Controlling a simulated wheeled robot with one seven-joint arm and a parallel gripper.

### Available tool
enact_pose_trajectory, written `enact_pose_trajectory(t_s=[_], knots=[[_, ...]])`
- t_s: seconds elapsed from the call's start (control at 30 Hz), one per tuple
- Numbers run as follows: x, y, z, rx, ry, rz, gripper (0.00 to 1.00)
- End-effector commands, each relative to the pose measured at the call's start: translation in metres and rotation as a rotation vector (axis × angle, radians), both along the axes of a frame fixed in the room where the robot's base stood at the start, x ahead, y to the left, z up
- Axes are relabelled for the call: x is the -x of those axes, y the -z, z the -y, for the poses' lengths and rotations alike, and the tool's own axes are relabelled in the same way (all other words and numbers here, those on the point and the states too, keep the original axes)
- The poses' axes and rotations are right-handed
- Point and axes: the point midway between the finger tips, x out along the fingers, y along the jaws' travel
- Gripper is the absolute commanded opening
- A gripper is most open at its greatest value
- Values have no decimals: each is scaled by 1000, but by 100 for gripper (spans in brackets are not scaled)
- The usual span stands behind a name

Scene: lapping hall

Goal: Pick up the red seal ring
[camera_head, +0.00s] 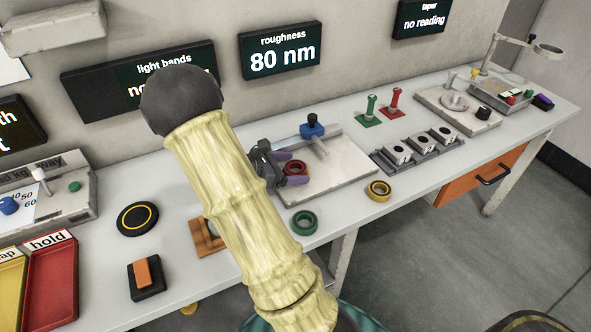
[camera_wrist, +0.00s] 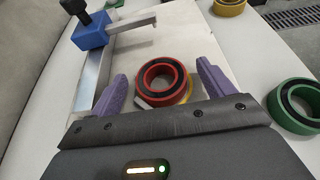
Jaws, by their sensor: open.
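The red seal ring (camera_wrist: 163,82) lies on a pale plate (camera_wrist: 185,30), with its dark inner band and open middle showing in the wrist view. In the head view the red ring (camera_head: 296,169) is partly hidden by my gripper. My gripper (camera_wrist: 161,88) is open, with one purple finger on each side of the ring. A gap shows between the ring and each finger. Part of a yellow disc or ring shows under the red ring's right edge. In the head view my gripper (camera_head: 281,171) is low over the plate's left part.
A blue clamp block (camera_wrist: 90,30) with a metal bar stands on the plate, left of the ring. A green ring (camera_head: 304,223) and a yellow ring (camera_head: 379,190) lie on the bench in front of the plate. Several metal blocks (camera_head: 421,148) stand to the right.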

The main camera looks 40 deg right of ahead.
Motion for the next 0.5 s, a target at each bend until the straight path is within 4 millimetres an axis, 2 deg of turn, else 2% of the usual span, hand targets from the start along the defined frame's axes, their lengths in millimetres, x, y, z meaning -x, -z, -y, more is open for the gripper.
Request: enact_pose_trajectory(t_s=[0.2,0.5], knots=[[0,0,0,0,0,0,81],[0,0,0,0,0,0,28]])
